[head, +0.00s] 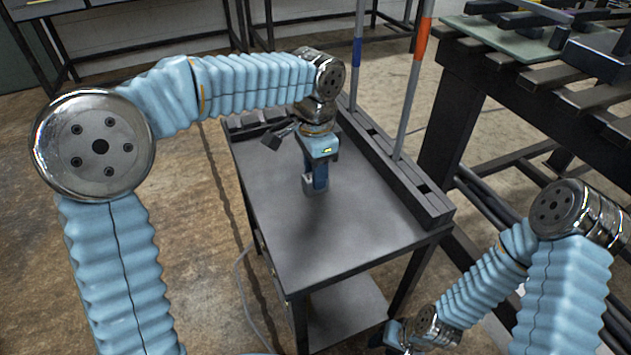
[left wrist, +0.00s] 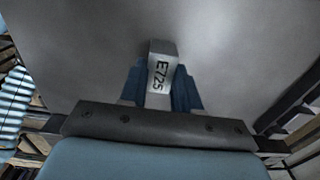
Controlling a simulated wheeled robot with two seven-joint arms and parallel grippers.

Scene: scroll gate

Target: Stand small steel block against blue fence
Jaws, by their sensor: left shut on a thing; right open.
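My left gripper (head: 317,182) points down over the dark worktable, its blue fingers shut on a small steel block (head: 314,191). In the left wrist view the block (left wrist: 161,72) shows between the fingers, marked E725. Its lower end is close to the tabletop; I cannot tell if it touches. A pole with a blue band (head: 359,28) rises from a dark slotted rail (head: 392,172) on the table's right edge, apart from the block. No separate blue fence stands out. My right gripper (head: 394,336) is open, low at the bottom edge and partly hidden.
A second pole with an orange band (head: 421,40) rises nearer along the rail. Dark blocks (head: 252,122) lie at the table's far left corner. The tabletop (head: 330,240) is bare in front of the block. A slatted bench (head: 510,75) stands at the right.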

